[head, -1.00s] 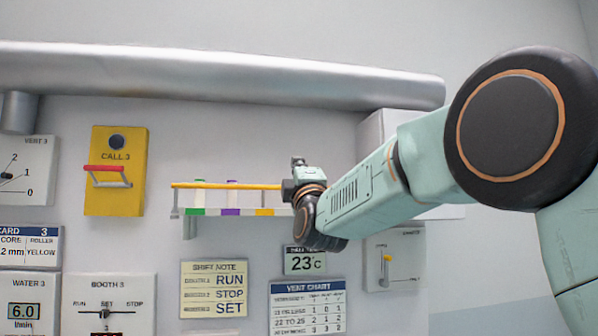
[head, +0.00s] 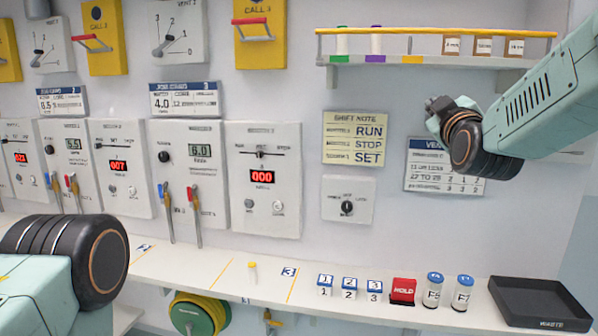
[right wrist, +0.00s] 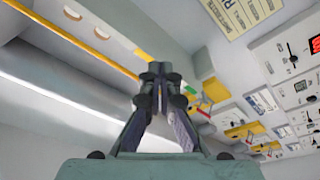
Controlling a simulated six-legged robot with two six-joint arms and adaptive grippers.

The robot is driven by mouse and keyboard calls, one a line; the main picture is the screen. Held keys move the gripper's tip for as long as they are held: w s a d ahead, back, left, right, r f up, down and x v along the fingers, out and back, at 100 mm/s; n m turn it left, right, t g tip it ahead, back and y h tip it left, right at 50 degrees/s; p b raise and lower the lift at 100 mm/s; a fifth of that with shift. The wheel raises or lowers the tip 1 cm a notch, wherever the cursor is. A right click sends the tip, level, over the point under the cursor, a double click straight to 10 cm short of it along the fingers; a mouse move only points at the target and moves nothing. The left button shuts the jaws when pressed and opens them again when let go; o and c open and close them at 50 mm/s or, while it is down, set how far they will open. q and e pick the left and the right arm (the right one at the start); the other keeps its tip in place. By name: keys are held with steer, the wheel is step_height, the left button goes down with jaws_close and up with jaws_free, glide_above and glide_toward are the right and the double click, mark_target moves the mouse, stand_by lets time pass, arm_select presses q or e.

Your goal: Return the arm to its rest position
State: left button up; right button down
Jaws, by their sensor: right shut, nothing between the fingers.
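My right arm comes in from the right in the head view, and its gripper (head: 440,112) is up in front of the wall, left of the vent chart. In the right wrist view the two fingers (right wrist: 160,75) meet at the tips with nothing between them. The gripper touches nothing that I can see. My left arm shows only as a dark joint and a pale link at the lower left of the head view; its gripper is out of the picture.
A shelf with a yellow rail (head: 430,32) is above the right gripper. Below is a counter (head: 350,307) with numbered blocks, a red HOLD block (head: 403,291), two capped jars and a black waste tray (head: 540,303). Control panels (head: 262,180) line the wall. Air around the gripper is free.

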step_height(320, 180, down, 24)
steer(key=s+a+m+g+y+b, duration=0.1)
steer(key=s+m+g+b, duration=0.2)
steer(key=g, duration=0.1)
steer(key=s+a+f+m+g+b, duration=0.15)
steer(key=s+f, duration=0.25)
steer(key=f, duration=0.4)
steer(key=s+f+m+g+y+b, duration=0.1)
steer(key=s+f+g, duration=0.25)
steer(key=f, duration=0.45)
steer(key=s+f+m+g+b, duration=0.1)
steer(key=s+f, duration=0.4)
steer(key=f, duration=0.3)
steer(key=s+f+g+b, duration=0.4)
steer(key=s+f+g, duration=0.1)
steer(key=s+f, duration=0.9)
steer(key=s+a+f+g+b, duration=0.1)
steer(key=s+f+g+b, duration=0.3)
steer(key=s+f, duration=1)
steer(key=s+m, duration=0.1)
steer(key=s, duration=0.5)
steer(key=shift+s+a+g, duration=0.3)
steer(key=shift+s+g, duration=0.1)
